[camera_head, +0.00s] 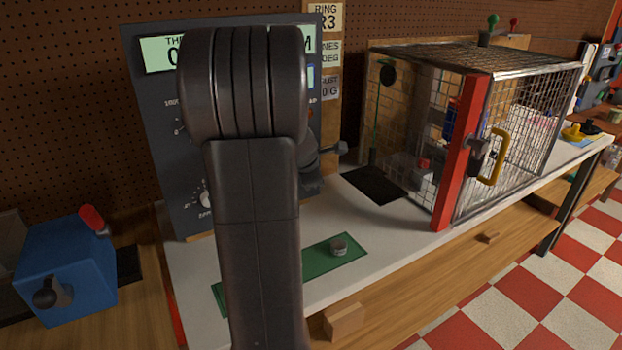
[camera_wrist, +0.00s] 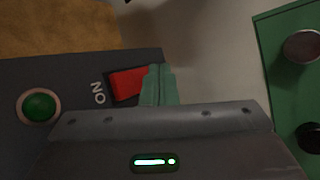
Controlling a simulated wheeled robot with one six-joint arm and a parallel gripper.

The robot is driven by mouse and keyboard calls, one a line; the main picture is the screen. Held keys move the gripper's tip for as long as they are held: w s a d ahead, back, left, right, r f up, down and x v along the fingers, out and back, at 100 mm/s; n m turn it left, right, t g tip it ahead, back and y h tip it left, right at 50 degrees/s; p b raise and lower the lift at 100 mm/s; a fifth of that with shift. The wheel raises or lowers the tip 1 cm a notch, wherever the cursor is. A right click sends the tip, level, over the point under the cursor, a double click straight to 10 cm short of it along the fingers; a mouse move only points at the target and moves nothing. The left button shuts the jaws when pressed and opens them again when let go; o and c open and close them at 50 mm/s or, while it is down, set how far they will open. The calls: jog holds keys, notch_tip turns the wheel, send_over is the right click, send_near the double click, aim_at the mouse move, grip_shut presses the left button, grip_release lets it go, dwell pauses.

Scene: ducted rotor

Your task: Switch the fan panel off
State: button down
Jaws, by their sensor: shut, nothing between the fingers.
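The fan panel (camera_head: 160,120) is a dark upright board with a pale display at its top and knobs below. My arm hides its middle and much of its right side in the head view. In the wrist view the panel (camera_wrist: 80,75) shows a red rocker switch (camera_wrist: 127,83), an "ON" label beside it, and a round green lamp or button (camera_wrist: 38,106). My gripper (camera_wrist: 159,84) is shut and empty, its tips right beside the red switch and overlapping its edge in the picture. I cannot tell whether they touch it.
A wire mesh cage (camera_head: 530,110) with a red post (camera_head: 459,155) and yellow handle stands right of the panel. A green mat (camera_head: 315,262) with a small metal piece (camera_head: 339,246) lies in front. A blue box (camera_head: 65,270) with a red lever is at left.

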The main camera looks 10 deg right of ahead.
jog(key=shift+w, duration=0.1)
dwell(0.3)
jog(key=shift+w+a+f, duration=0.15)
jog(key=shift+w, duration=0.15)
jog(key=shift+w+a+f, duration=0.1)
jog(key=shift+w+f, duration=0.1)
jog(key=shift+w, duration=0.15)
dwell(0.7)
dwell(0.3)
jog(key=shift+s+d+r, duration=0.3)
jog(key=shift+s+r, duration=0.1)
jog(key=shift+s, duration=0.35)
jog(key=s, duration=0.1)
jog(key=s+d+r+p, duration=0.1)
jog(key=s, duration=0.1)
jog(key=s+r+p, duration=0.1)
jog(key=shift+s+d, duration=0.15)
jog(key=shift+d, duration=0.1)
